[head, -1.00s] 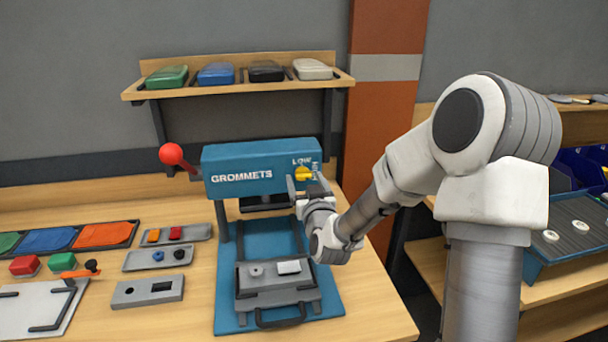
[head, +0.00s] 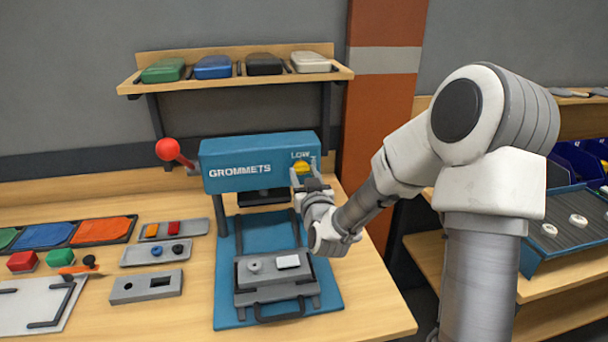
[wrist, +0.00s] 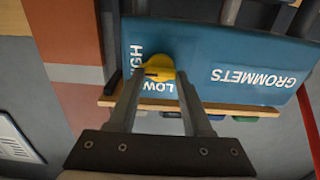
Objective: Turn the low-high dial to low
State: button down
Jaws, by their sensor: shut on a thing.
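The yellow low-high dial (head: 302,166) sits on the right end of the blue GROMMETS press head (head: 255,163), under the printed word LOW. My gripper (head: 304,180) is at the dial, with its fingers covering part of it. In the wrist view the two fingers of my gripper (wrist: 158,79) are shut on the yellow dial (wrist: 159,64), one on each side. The words LOW and HIGH show partly around the dial there. The fingers hide part of the dial, so I cannot tell its exact setting.
A lever with a red ball (head: 168,149) stands at the press's left. Below the head, a grey fixture (head: 275,275) sits on the blue base. Trays and small blocks lie left on the bench. A shelf (head: 235,80) with several cases is above; an orange pillar (head: 378,110) is behind my arm.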

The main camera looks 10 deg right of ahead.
jog(key=shift+f+n+b, duration=0.15)
jog(key=shift+n+b, duration=0.15)
jog(key=shift+b, duration=0.4)
jog(key=n+b, duration=0.1)
jog(key=b, duration=0.1)
jog(key=n+b, duration=0.1)
jog(key=b, duration=0.2)
jog(key=shift+a+f+n, duration=0.15)
jog(key=shift+n, duration=0.15)
jog(key=n+b, duration=0.5)
jog(key=b, duration=0.3)
jog(key=n+b, duration=0.5)
jog(key=b, duration=0.1)
jog(key=shift+n+b, duration=0.3)
jog(key=shift+n, duration=0.1)
jog(key=shift+n+b, duration=1.45)
jog(key=shift+n, duration=0.45)
jog(key=shift+r, duration=0.2)
jog(key=shift+c, duration=1.6)
grip_release()
